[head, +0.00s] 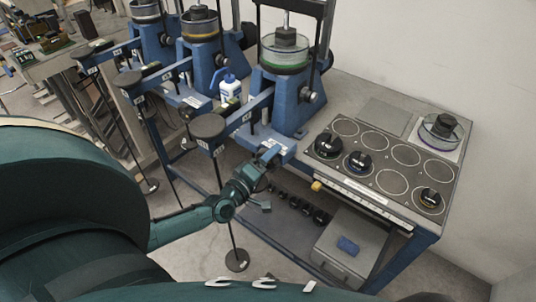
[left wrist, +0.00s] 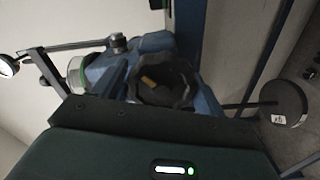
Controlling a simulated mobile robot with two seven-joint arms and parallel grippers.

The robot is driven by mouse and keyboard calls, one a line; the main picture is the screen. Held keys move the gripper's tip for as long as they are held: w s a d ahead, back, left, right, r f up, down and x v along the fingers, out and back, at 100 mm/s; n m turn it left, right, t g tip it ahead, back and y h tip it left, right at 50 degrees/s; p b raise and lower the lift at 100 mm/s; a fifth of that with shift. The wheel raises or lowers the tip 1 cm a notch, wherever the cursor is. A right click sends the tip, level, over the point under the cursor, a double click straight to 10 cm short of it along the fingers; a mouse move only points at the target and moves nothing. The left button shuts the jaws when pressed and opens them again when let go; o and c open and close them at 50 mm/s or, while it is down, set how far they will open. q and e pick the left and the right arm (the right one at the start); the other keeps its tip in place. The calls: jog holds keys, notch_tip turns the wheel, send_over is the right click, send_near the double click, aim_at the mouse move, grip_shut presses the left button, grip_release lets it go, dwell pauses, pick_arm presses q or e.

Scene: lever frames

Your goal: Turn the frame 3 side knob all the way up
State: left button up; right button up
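The nearest blue lever frame (head: 288,100) carries a weight in a glass ring with a green band (head: 285,58). I take it for frame 3, though I cannot read its number. A dark scalloped knob with a yellow mark (left wrist: 163,88) is close ahead in the left wrist view, on a blue body. A round black knob (head: 306,94) shows on that frame's right side. My left gripper (head: 266,160) is at the front of the frame's base, below the lever. Its fingers are too small and dark to tell open from shut. My right gripper is not in view.
Two similar blue frames (head: 198,50) stand behind to the left. A black lever pad (head: 207,127) overhangs left of my gripper. A panel with dark weights and ringed spots (head: 392,182) lies to the right. A grey box (head: 355,250) stands below the bench.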

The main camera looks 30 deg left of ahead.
pick_arm(q)
jog(key=shift+o, duration=0.7)
jog(key=shift+f, duration=0.1)
jog(key=shift+o, duration=0.2)
jog(key=shift+s+a, duration=0.1)
jog(key=s, duration=0.2)
jog(key=s+p, duration=0.1)
jog(key=s, duration=0.3)
jog(key=shift+a+p, duration=0.25)
jog(key=shift+p, duration=0.1)
